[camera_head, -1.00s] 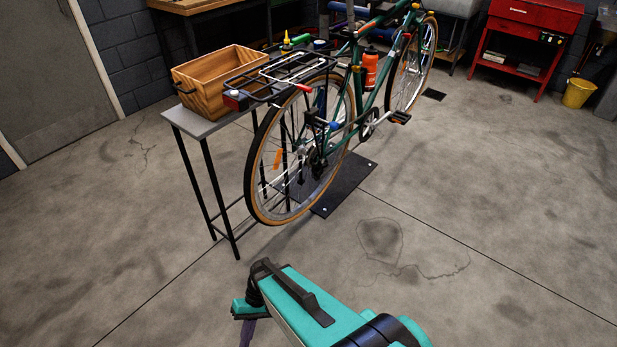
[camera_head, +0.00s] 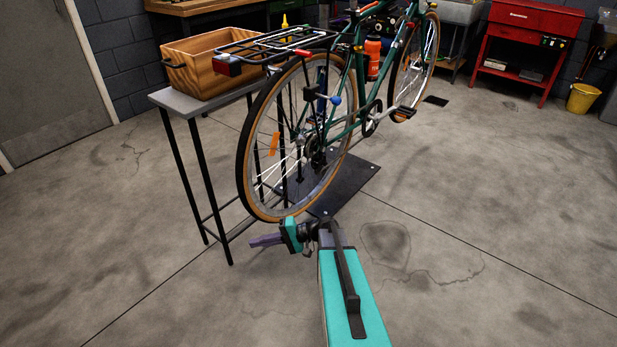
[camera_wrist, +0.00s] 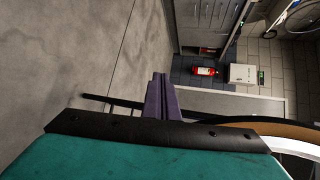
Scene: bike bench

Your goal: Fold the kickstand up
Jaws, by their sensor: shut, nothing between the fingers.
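A green bicycle (camera_head: 345,131) stands with its rear wheel (camera_head: 244,165) toward me. I cannot clearly make out the kickstand; thin pale bars show among the spokes low on the rear wheel, but I cannot tell whether one is the kickstand. My gripper (camera_head: 252,241) points left, low in front of the rear wheel's bottom, apart from the bicycle as far as I can see. Its purple fingers (camera_wrist: 160,96) are together and empty in the wrist view. The tyre (camera_wrist: 265,126) curves close by at the right of that view.
A narrow grey table (camera_head: 172,100) with thin black legs stands left of the rear wheel and carries a wooden crate (camera_head: 205,78). A dark floor plate (camera_head: 350,178) lies under the bicycle. A red cart (camera_head: 520,40) and yellow bucket (camera_head: 582,98) stand far right. Open floor lies in front.

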